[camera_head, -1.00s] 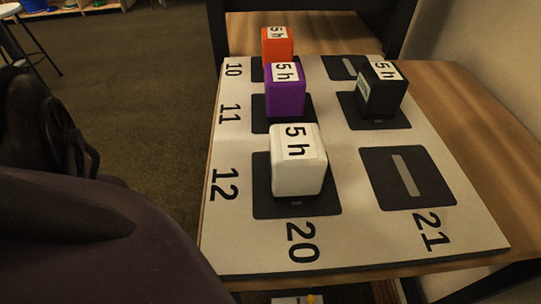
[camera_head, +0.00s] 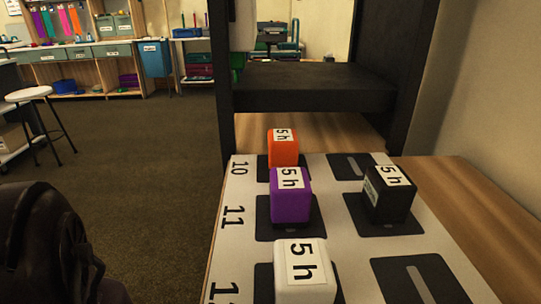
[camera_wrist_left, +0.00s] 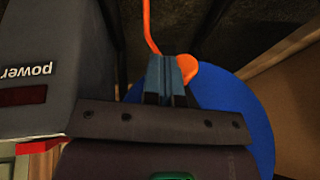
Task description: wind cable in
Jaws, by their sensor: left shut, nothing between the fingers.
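In the left wrist view, my left gripper (camera_wrist_left: 168,76) is shut and empty. A large blue disc (camera_wrist_left: 238,112), which looks like a reel, is behind and to the right of the fingers. A rounded orange piece (camera_wrist_left: 188,68) shows just right of the fingertips. A thin orange strand (camera_wrist_left: 146,22) runs from the top edge down to the fingers. I cannot tell if the strand is the cable, or whether the fingers touch either orange part. The reel's lower left is hidden by the gripper. My right gripper is in neither view.
A grey box marked "power" (camera_wrist_left: 40,70) stands close left of my left gripper. In the head view, orange (camera_head: 283,150), purple (camera_head: 290,202), black (camera_head: 388,200) and white (camera_head: 305,278) blocks stand on a numbered mat (camera_head: 240,185). Open floor lies left, with a stool (camera_head: 28,94).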

